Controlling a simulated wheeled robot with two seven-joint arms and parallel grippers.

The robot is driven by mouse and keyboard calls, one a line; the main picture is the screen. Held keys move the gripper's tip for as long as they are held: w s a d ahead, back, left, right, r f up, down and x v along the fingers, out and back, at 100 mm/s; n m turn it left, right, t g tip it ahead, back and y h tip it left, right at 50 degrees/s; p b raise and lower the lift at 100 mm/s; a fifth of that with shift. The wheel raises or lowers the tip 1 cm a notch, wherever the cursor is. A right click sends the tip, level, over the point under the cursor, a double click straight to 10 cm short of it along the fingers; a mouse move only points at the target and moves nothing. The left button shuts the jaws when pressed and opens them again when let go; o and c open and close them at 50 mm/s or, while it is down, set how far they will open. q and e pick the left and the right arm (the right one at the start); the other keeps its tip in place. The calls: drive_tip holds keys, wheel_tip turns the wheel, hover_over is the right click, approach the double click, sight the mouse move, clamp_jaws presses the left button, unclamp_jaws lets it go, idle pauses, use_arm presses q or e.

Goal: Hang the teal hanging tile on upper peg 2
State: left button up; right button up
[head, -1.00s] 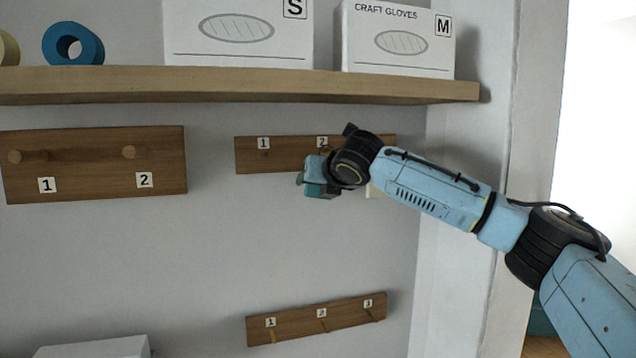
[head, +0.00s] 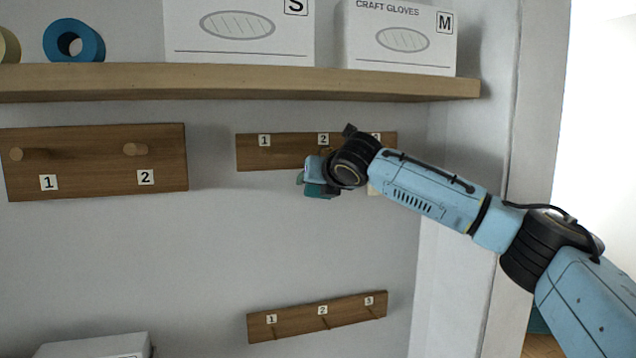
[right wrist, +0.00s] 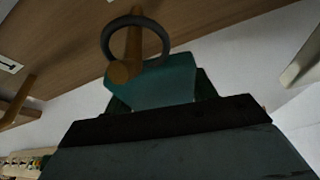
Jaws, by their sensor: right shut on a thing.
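The teal hanging tile (right wrist: 155,85) is held by my right gripper (right wrist: 158,98), whose dark fingers are on either side of it in the right wrist view. Its dark ring (right wrist: 106,42) stands around a wooden peg (right wrist: 121,72), and the peg's tip shows in front of the ring's lower edge. In the head view the tile (head: 320,191) is just below the upper right board (head: 285,154), under the label 2 (head: 323,139). My right gripper (head: 312,178) and wrist hide the peg there. My left gripper is out of view.
Another peg (right wrist: 18,98) is at left in the wrist view. A shelf (head: 240,82) with boxes is above. A two-peg board (head: 95,165) is at left, a lower three-peg board (head: 290,322) below.

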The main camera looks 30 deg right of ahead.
drive_tip(key=o, duration=1.1)
drive_tip(key=shift+o, duration=0.2)
drive_tip(key=shift+s, duration=0.1)
